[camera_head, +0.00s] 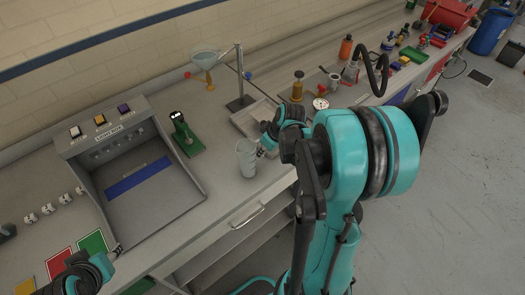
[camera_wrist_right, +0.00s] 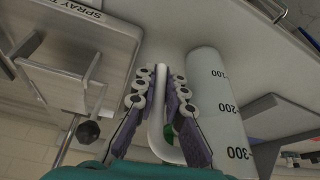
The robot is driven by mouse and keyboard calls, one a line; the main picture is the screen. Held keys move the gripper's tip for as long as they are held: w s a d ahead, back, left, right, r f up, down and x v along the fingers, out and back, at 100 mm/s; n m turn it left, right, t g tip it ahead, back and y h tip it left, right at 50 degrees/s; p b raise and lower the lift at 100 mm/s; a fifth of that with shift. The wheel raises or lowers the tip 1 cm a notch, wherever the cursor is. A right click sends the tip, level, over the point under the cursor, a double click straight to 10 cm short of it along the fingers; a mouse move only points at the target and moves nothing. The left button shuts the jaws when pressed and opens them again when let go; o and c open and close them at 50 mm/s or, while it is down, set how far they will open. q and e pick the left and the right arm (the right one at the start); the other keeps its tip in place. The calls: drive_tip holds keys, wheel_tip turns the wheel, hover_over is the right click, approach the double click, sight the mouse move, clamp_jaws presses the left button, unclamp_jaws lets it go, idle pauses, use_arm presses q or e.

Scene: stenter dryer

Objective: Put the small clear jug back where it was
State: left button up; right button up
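The small clear jug (camera_head: 246,158) is upright at the front part of the counter, right of the light box. In the right wrist view the jug (camera_wrist_right: 218,105) shows 100, 200 and 300 marks, and its pale handle (camera_wrist_right: 158,115) lies between the two fingers. My right gripper (camera_head: 265,148) is at the jug's right side in the head view. In the wrist view my right gripper (camera_wrist_right: 160,80) has purple pads on both sides of the handle; whether they press on it is unclear. My left gripper (camera_head: 116,250) is at the lower left, away from the jug, its fingers barely visible.
A green-based device (camera_head: 185,138) stands left of the jug. The light box (camera_head: 140,175) fills the left. Bottles and tools crowd the counter at right.

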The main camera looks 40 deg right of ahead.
drive_tip(key=o, duration=0.4)
drive_tip(key=shift+r+p, duration=0.2)
drive_tip(key=shift+p, duration=0.1)
drive_tip(key=p+v, duration=0.4)
drive_tip(key=v, duration=0.8)
drive_tip(key=s+a+r+m+t, duration=0.1)
drive_tip(key=s+a, duration=0.1)
drive_tip(key=a, duration=0.4)
drive_tip(key=s+a+r+m+t, duration=0.1)
drive_tip(key=s+a, duration=0.1)
drive_tip(key=a, duration=0.4)
drive_tip(key=s+a+r+m+h, duration=0.1)
drive_tip(key=s+a, duration=0.2)
drive_tip(key=a, duration=0.3)
drive_tip(key=shift+a+r+t, duration=0.1)
drive_tip(key=shift+r+t, duration=0.05)
drive_tip(key=shift+t, duration=0.25)
